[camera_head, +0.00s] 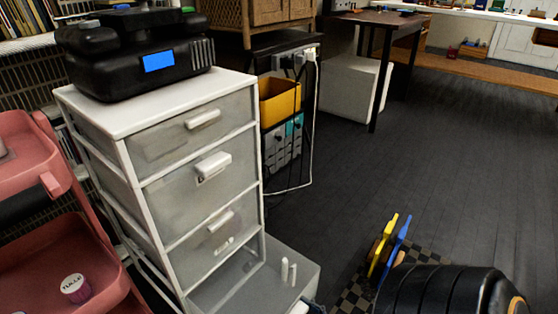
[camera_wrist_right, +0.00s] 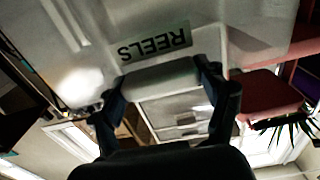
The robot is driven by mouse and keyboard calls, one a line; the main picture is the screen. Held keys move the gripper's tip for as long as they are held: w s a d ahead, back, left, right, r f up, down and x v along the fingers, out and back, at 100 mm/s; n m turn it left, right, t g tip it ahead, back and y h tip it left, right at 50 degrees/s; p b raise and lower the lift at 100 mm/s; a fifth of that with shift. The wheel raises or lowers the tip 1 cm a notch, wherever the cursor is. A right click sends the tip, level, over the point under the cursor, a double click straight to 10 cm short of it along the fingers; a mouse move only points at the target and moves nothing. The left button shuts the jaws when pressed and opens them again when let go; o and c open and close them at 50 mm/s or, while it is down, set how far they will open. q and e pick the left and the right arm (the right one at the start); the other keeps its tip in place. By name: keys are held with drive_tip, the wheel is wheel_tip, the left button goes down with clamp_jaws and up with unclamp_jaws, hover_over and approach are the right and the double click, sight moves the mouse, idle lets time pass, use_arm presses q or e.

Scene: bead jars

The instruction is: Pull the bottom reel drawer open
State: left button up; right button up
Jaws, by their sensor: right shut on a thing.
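The bottom reel drawer (camera_head: 262,292) of the white drawer cabinet (camera_head: 128,112) stands pulled out at the bottom of the head view, with small white upright pieces inside. Its front is mostly cut off there. In the right wrist view the drawer front (camera_wrist_right: 250,20) fills the top, with an upside-down REELS label (camera_wrist_right: 155,46). My right gripper (camera_wrist_right: 165,88) is shut on the white drawer handle (camera_wrist_right: 160,78), a finger at each end. Only a dark bit of it shows at the head view's lower edge. My left gripper is not in view.
The cabinet's upper drawers are shut, and a black machine (camera_head: 140,60) sits on top. A pink cart (camera_head: 60,250) stands close on the left. A yellow and blue object (camera_head: 388,246) is on a checkered mat (camera_head: 352,297) to the right. Dark floor beyond is clear.

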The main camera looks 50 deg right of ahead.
drive_tip(key=shift+s+d, duration=0.1)
drive_tip(key=shift+s, duration=0.9)
drive_tip(key=o, duration=1.7)
drive_tip(key=s, duration=1.2)
drive_tip(key=shift+d, duration=0.45)
drive_tip(key=shift+w, duration=0.1)
